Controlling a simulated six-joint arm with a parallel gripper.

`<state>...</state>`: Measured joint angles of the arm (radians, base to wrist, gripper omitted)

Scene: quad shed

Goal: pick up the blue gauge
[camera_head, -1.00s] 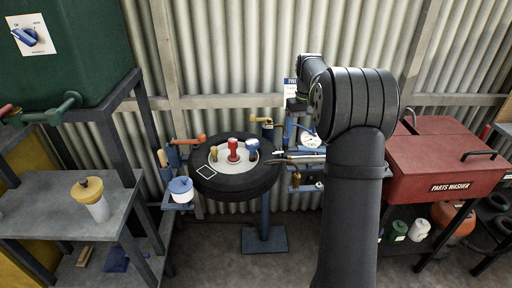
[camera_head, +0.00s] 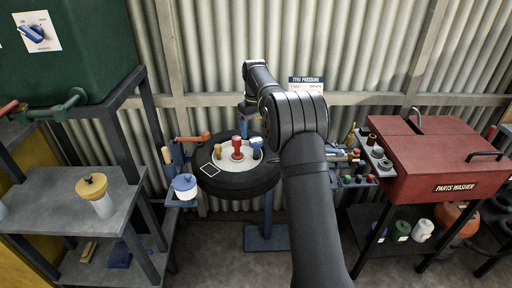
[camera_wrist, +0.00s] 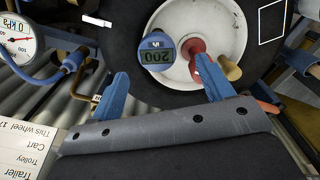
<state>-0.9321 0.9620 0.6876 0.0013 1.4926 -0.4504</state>
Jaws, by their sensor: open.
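The blue gauge (camera_wrist: 158,72), round with a digital display reading 200, stands on the pale hub of the tyre in the wrist view. In the head view the blue gauge (camera_head: 257,146) is partly visible at the hub's right side, next to my arm. My gripper (camera_wrist: 162,69) is open, its two blue fingers pointing toward the hub. The gauge appears between and slightly beyond the fingertips, and I cannot tell the depth gap. The right finger overlaps the red knobbed piece (camera_wrist: 195,47) in the picture. In the head view my arm hides the fingers.
A tan-handled piece (camera_wrist: 230,68) stands beside the red one on the hub (camera_wrist: 217,22). A white dial gauge (camera_wrist: 18,43) with a blue fitting is at the left. The black tyre (camera_head: 238,187) surrounds the hub. The red parts washer (camera_head: 440,165) stands right.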

